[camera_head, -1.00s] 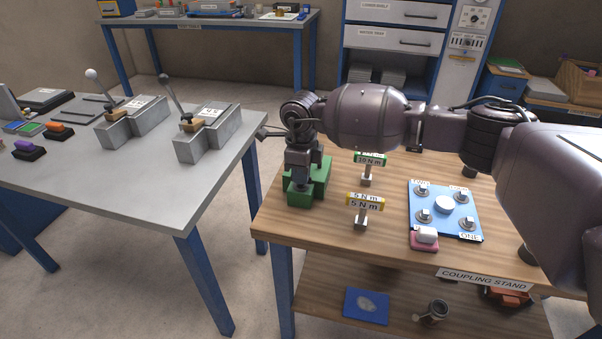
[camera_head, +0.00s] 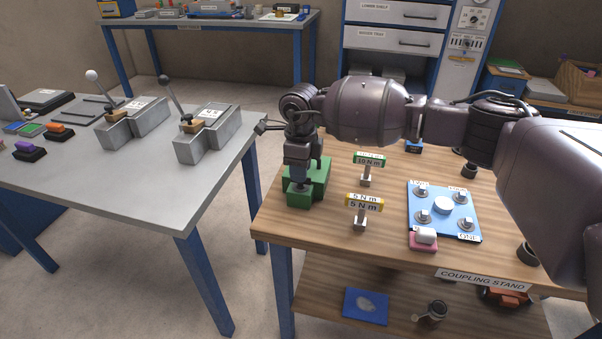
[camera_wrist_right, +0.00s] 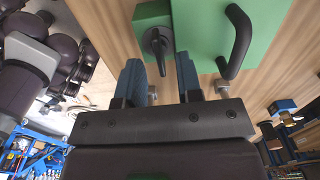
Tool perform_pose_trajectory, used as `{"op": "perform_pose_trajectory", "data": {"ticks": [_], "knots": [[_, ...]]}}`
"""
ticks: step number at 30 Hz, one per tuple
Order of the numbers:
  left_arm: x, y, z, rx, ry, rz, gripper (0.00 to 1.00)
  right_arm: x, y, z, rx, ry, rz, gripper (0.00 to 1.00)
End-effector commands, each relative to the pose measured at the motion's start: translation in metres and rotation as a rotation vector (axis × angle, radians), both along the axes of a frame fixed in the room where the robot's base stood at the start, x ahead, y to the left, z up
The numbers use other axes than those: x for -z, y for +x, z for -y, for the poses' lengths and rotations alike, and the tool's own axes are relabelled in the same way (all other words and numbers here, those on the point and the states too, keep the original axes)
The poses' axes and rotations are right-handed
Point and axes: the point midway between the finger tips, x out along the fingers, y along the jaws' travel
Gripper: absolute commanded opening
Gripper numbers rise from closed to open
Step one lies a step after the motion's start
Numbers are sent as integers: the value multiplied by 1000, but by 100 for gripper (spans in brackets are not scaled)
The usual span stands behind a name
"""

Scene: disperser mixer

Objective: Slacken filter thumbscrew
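The green filter block (camera_head: 319,180) stands at the left end of the wooden coupling stand. In the right wrist view it shows as a green body (camera_wrist_right: 205,22) with a dark curved handle (camera_wrist_right: 236,42). A dark thumbscrew (camera_wrist_right: 156,42) with a narrow wing sits on its lower green part. My right gripper (camera_head: 299,186) points down at the block's near left part. In the wrist view its two blue-grey fingers (camera_wrist_right: 159,66) are apart, with the thumbscrew showing in the gap between them. I cannot tell whether either finger touches it. My left gripper is not in view.
On the stand are a yellow 5 N m tool (camera_head: 361,211), a green 10 N m tool (camera_head: 367,170), a blue plate with knobs (camera_head: 442,232) and a pink block (camera_head: 423,239). A grey table (camera_head: 150,190) with lever blocks stands left, across a gap.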

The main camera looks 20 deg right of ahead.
Motion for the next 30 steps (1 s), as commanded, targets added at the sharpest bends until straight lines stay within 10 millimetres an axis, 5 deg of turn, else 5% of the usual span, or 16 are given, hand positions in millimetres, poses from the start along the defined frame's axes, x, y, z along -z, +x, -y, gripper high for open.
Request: {"op": "perform_pose_trajectory", "data": {"ticks": [6, 13, 30], "knots": [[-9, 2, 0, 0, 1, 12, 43, -46, 0, 0, -1, -1, 7, 33], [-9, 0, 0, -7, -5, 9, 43, -78, 0, 0, -1, -1, 4, 33], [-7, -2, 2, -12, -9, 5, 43, -88, 0, 0, 0, -1, -1, 33]]}}
